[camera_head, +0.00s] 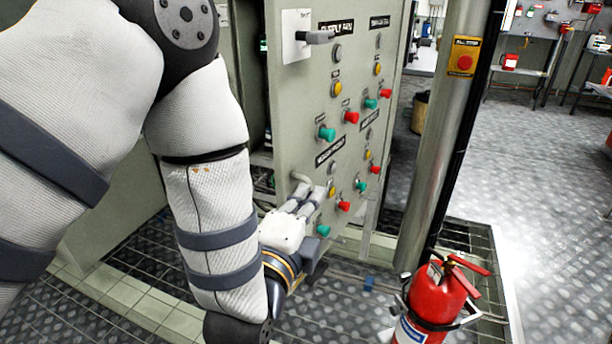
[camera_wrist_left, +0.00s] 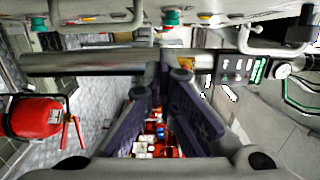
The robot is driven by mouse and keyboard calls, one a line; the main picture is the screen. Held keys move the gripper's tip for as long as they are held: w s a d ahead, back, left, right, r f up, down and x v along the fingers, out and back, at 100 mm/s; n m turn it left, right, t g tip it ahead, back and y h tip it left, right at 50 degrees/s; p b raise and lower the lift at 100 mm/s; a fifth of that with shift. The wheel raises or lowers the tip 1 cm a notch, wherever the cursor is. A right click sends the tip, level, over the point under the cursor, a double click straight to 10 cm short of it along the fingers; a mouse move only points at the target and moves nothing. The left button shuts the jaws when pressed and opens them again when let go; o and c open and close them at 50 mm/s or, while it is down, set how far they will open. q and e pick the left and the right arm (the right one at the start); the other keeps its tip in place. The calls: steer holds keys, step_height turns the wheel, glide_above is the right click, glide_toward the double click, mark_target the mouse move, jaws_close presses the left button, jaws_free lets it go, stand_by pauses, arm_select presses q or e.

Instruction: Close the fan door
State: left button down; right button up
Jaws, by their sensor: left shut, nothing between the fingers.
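A grey cabinet door (camera_head: 296,110) with rows of coloured buttons stands ajar in the head view, the dark cabinet interior showing behind its left edge. I cannot tell which panel is named the fan door; this is the only door seen ajar. A latch handle (camera_head: 318,37) is at its top left, and a curved handle sits low on its left side. My left gripper (camera_head: 312,194) is shut and empty in front of the door's lower left part; contact is unclear. In the left wrist view its dark fingers (camera_wrist_left: 160,88) also show. My right gripper is not in view.
A red fire extinguisher (camera_head: 436,302) stands at the lower right and also shows in the left wrist view (camera_wrist_left: 38,116). A metal post (camera_head: 439,130) with a red emergency button (camera_head: 465,62) rises right of the door. Open floor (camera_head: 545,150) lies beyond.

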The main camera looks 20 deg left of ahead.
mark_target(303, 170)
arm_select(q)
steer(key=shift+w+a, duration=0.65)
steer(key=shift+w, duration=0.75)
steer(key=shift+w+a, duration=0.65)
steer(key=shift+w, duration=0.75)
steer(key=shift+w+a, duration=0.65)
steer(key=shift+w, duration=0.75)
